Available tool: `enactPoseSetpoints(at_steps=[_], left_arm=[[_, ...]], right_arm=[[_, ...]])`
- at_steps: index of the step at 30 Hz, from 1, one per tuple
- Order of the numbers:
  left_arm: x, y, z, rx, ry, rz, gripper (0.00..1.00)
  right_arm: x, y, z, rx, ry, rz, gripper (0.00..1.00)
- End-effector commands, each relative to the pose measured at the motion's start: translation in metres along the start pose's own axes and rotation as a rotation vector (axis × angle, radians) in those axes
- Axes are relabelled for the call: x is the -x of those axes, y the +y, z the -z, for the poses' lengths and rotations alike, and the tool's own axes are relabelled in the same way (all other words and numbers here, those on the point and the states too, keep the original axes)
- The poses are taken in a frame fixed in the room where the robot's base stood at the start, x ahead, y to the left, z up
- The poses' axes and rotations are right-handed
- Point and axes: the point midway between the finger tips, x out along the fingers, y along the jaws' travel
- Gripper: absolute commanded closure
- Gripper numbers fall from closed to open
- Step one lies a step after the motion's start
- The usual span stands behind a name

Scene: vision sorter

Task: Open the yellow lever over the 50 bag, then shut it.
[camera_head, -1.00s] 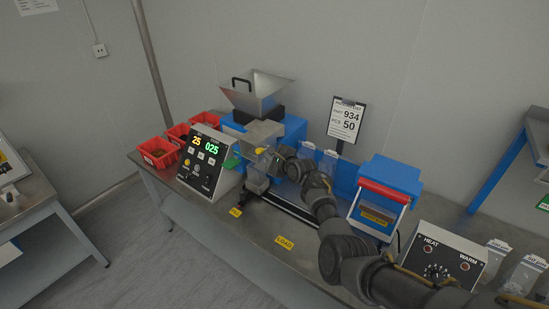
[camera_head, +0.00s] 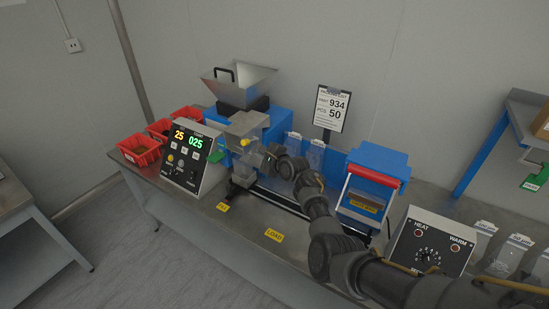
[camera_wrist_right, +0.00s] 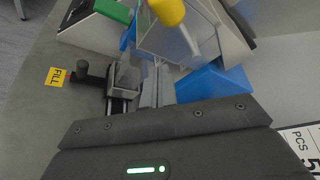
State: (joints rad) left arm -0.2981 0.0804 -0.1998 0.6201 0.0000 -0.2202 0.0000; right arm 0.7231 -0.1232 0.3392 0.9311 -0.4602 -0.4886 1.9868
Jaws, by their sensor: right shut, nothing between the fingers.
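The yellow lever knob (camera_head: 245,142) is on the front of the hopper machine (camera_head: 240,85), below the hopper. It also shows large at the top of the right wrist view (camera_wrist_right: 167,11). My right gripper (camera_head: 258,160) is beside and just below the knob. Its fingers (camera_wrist_right: 157,84) are shut and empty, pointing toward the machine's outlet, apart from the knob in the wrist view. A small clear holder (camera_wrist_right: 126,76) on the rail stands under the outlet; I cannot tell whether a bag is in it. My left gripper is out of view.
The control panel (camera_head: 188,157) reads 25 and 025. Red bins (camera_head: 139,150) stand at the left. Clear bags (camera_head: 315,155) hang behind my arm. A blue sealer (camera_head: 375,165) and heat box (camera_head: 431,245) stand to the right.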

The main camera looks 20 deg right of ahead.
Motion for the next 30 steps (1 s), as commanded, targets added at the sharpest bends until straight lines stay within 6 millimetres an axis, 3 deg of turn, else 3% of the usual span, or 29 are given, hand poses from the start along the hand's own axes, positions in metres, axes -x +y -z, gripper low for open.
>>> enactPoseSetpoints(at_steps=[6, 13, 19, 30], left_arm=[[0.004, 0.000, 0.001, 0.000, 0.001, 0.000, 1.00], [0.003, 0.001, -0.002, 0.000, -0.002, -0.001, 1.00], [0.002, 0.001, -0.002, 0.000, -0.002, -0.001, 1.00], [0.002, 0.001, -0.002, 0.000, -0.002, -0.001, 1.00]], right_arm=[[0.038, -0.011, 0.003, 0.002, 0.004, 0.002, 1.00], [0.068, -0.018, 0.004, 0.001, 0.003, -0.001, 1.00], [0.079, -0.020, 0.006, 0.001, 0.004, -0.004, 1.00], [0.079, -0.021, 0.006, 0.000, 0.004, -0.005, 1.00]])
